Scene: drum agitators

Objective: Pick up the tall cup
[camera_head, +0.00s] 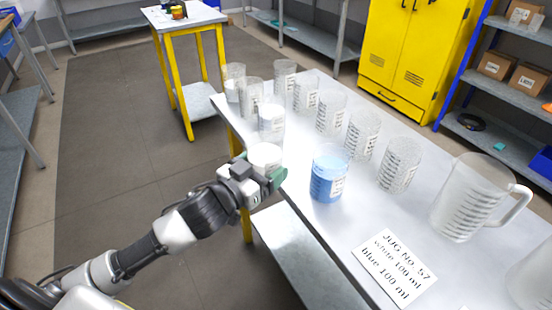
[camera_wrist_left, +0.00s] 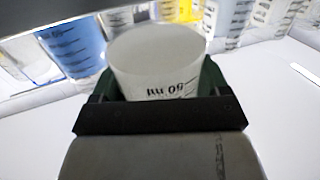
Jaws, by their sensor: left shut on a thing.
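My left gripper (camera_head: 262,172) is shut on a cup (camera_head: 265,155) with a white inside, at the left edge of the table. In the left wrist view this cup (camera_wrist_left: 155,60) stands between the green fingers of the gripper (camera_wrist_left: 158,88), with part of a dark printed mark showing. Its lower part is hidden by the gripper, so I cannot tell whether it touches the table. Several clear cups with printed scales stand on the table, including one (camera_head: 271,118) with white contents just behind the held cup. My right gripper is not in view.
A cup of blue liquid (camera_head: 328,178) stands right of the gripper. A large handled jug (camera_head: 470,197) stands further right. A card (camera_head: 394,268) reading "JUG No 57, white 100 ml, blue 100 ml" lies on the grey table (camera_head: 355,222). Bare tabletop shows between blue cup and card.

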